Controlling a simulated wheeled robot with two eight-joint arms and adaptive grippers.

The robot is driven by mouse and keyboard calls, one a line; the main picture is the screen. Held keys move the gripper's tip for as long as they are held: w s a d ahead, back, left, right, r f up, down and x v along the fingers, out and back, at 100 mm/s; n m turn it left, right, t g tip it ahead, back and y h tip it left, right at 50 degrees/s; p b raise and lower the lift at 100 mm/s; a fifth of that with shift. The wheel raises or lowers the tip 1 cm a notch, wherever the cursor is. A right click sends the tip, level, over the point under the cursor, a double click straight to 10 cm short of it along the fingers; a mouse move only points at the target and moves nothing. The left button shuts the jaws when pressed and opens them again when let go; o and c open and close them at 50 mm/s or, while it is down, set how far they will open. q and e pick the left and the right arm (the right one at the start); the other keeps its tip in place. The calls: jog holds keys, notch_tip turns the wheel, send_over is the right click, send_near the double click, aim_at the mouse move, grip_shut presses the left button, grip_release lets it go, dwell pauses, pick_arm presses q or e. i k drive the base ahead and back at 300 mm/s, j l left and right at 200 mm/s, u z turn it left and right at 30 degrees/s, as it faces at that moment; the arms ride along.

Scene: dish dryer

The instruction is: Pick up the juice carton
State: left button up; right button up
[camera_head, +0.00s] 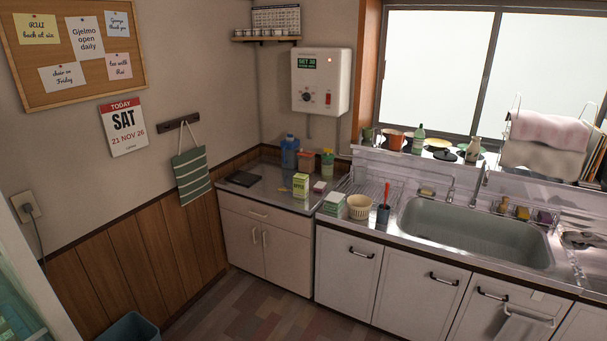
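A small upright carton (301,186), yellow-green with a white label, stands near the front edge of the low steel-topped counter (262,190) in the corner. It looks like the juice carton; its print is too small to read surely. A small yellow item (284,190) lies just left of it, and a small pink item (320,186) sits to its right. Neither of my grippers shows in the head view.
A dark flat item (244,178), a blue jug (290,152), a reddish container (306,161) and a green-yellow bottle (327,163) share the low counter. A green-white box (334,202), a cream bowl (360,207) and a wire rack (372,187) stand right. The floor is clear before the cabinets.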

aim_at(301, 181)
jog(key=i+l+u, duration=0.15)
jog(key=i, duration=0.6)
jog(key=i+j+z, duration=0.1)
jog(key=i+z, duration=0.25)
jog(key=i, duration=1.5)
